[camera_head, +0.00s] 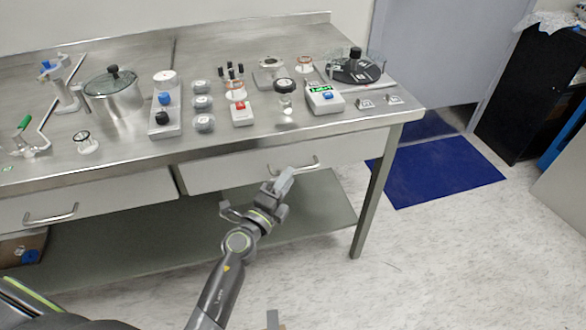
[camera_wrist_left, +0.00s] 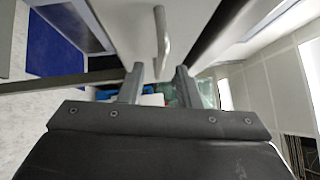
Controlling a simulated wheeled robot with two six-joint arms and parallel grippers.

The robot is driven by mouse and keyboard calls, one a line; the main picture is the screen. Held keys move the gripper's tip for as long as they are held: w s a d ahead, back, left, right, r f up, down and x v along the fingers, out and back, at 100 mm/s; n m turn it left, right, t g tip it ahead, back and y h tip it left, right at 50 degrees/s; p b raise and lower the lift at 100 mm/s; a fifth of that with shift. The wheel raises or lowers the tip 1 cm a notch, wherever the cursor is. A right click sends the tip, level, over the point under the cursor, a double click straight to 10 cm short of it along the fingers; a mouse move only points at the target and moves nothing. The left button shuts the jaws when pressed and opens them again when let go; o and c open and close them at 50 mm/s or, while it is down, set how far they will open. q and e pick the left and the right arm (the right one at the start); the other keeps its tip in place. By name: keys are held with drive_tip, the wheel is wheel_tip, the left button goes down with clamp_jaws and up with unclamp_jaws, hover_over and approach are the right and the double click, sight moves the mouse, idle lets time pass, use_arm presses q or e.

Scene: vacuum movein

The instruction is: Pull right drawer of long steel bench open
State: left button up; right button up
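The long steel bench (camera_head: 226,138) runs across the head view. Its right drawer (camera_head: 218,174) has a pale front and looks shut, with a bar handle (camera_head: 312,166) on it. My left gripper (camera_head: 289,174) is at the left part of this handle. In the left wrist view, the two fingers (camera_wrist_left: 158,84) are apart and the handle (camera_wrist_left: 161,35) runs toward the gap between them. I cannot tell whether they touch it. A small grey piece (camera_head: 272,319) at the bottom edge may be part of my right gripper; its fingers cannot be made out.
The left drawer (camera_head: 105,196) with its own handle (camera_head: 50,216) is beside it. A lower shelf (camera_head: 150,240) lies under the drawers. A bench leg (camera_head: 371,195) stands at the right. A pot (camera_head: 113,95) and several lab items stand on top. The floor in front is clear.

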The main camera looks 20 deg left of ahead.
use_arm(q)
drive_tip(key=shift+x, duration=1.9)
drive_tip(key=shift+c, duration=0.2)
clamp_jaws()
